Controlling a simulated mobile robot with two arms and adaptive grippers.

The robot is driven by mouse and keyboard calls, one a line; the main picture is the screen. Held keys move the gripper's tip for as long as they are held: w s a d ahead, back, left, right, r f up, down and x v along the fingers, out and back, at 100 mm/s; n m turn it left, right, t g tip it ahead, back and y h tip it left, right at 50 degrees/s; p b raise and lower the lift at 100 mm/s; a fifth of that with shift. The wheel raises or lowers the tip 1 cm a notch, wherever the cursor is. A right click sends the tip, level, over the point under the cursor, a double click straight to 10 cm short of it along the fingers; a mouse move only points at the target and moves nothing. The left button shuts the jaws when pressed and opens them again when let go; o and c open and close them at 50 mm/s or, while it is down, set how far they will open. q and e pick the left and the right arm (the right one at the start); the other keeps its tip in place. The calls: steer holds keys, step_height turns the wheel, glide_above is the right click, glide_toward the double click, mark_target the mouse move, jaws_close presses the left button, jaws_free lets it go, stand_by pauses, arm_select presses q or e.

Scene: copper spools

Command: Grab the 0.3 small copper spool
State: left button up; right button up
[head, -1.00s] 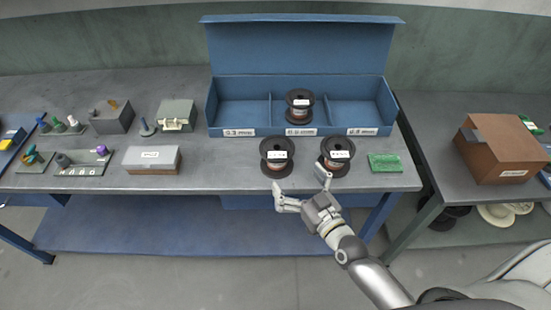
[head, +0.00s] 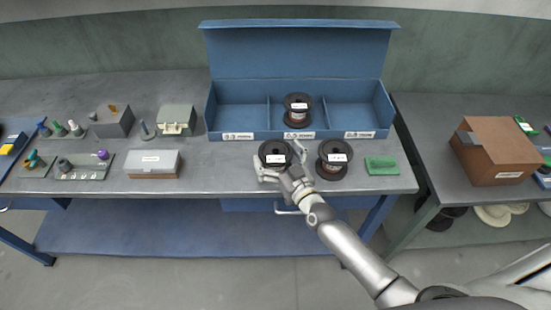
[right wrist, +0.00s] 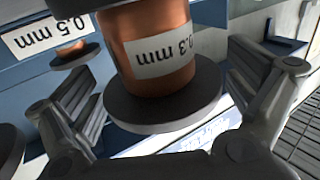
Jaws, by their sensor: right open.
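The small copper spool labelled 0.3 mm (right wrist: 165,50) has black flanges and a white label. A similar spool (head: 334,158) stands on the bench to the right, and another (head: 297,108) sits in the box's middle compartment. My left gripper is out of view.
The blue open box (head: 233,124) with three labelled compartments stands just behind; its left and right compartments are empty. A green block (head: 381,166) lies right of the spools. A grey-lidded case (head: 153,162) is further left. Bare bench lies between that case and the gripper.

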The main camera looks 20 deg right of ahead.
steer(key=shift+w, duration=0.2)
steer(key=shift+c, duration=0.6)
steer(key=c, duration=1.2)
steer(key=shift+r, duration=0.15)
steer(key=shift+c, duration=0.2)
steer(key=shift+r, duration=0.1)
